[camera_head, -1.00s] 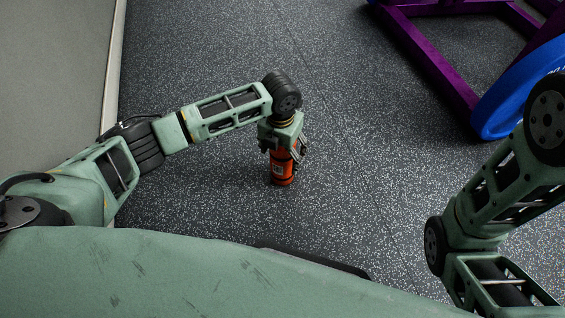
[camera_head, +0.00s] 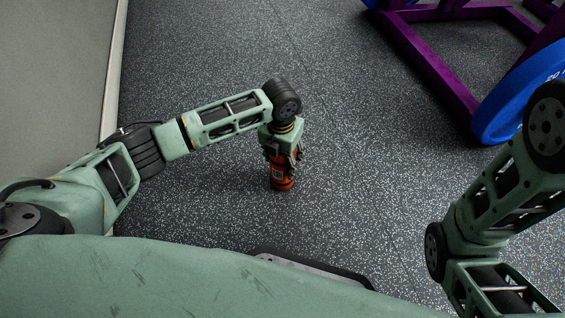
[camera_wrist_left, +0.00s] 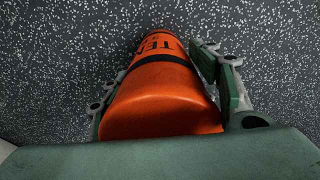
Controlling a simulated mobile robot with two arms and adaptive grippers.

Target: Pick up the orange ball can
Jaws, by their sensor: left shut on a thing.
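The orange ball can (camera_head: 281,178) is upright in the head view, with dark bands and a small white label. My left gripper (camera_head: 283,158) comes down on it from above and is shut on it, hiding its upper part. In the left wrist view the can (camera_wrist_left: 165,95) lies between the two fingers of the left gripper (camera_wrist_left: 165,88), with dark lettering on its side. I cannot tell whether the can's base touches the floor. My right arm shows at the right of the head view, but its gripper is out of view.
The speckled dark rubber floor (camera_head: 370,170) is clear around the can. A purple metal frame (camera_head: 435,65) with a blue weight plate (camera_head: 515,95) stands at the upper right. A grey wall (camera_head: 55,75) runs along the left.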

